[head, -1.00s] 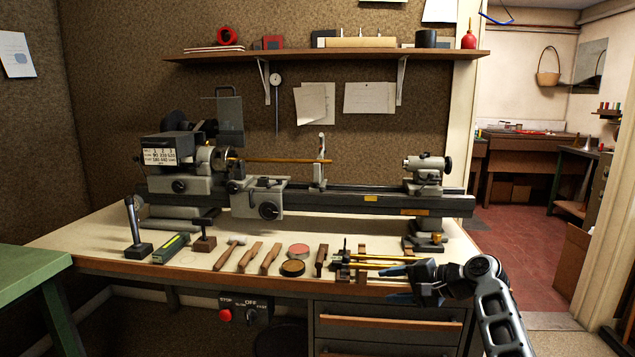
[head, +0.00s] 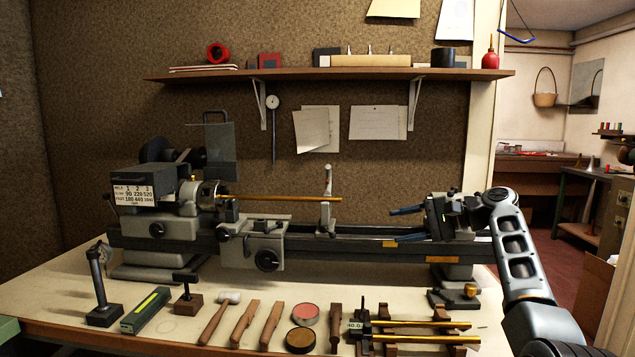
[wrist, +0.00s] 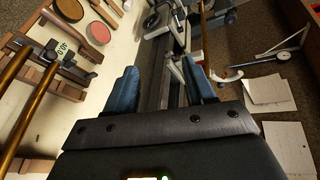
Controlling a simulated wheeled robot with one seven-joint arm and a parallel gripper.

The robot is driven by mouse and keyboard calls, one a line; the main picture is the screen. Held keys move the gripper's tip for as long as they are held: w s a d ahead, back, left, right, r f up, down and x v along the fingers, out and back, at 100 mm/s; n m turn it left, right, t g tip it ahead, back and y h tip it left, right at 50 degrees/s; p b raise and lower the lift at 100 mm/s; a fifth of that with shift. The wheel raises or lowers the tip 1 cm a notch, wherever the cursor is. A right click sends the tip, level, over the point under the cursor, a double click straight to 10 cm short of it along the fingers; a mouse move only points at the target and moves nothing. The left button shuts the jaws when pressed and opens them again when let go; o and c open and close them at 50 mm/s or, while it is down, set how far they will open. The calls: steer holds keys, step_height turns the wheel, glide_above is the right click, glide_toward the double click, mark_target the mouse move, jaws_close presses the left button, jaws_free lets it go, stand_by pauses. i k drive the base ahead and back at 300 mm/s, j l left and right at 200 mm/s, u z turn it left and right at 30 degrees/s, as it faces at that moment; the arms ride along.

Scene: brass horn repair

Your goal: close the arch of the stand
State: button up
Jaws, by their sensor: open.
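The stand (head: 326,216) is a small light-grey support on the lathe bed, with a slim upright arch piece (head: 328,173) rising above the brass rod (head: 270,198). The arch looks swung up, not laid over the rod. In the wrist view, a pale curved piece with a red tip (wrist: 226,77), apparently the arch, is just right of the right finger. My gripper (head: 394,211) is open and empty, to the right of the stand, with its blue fingers pointing left towards it. In the wrist view, my gripper (wrist: 160,82) has its fingers wide apart, with the lathe bed beyond them.
The lathe bed (head: 350,243) runs along the bench; my arm hides much of its right end. The carriage (head: 255,248) stands left of the stand. Tools and two brass tubes (head: 425,325) lie along the bench front. Papers and a gauge (head: 273,103) hang on the wall behind.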

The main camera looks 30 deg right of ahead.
mark_target(328, 184)
steer(key=i+l, duration=0.2)
steer(key=i, duration=0.4)
steer(key=i+l, duration=0.15)
steer(key=i, duration=0.5)
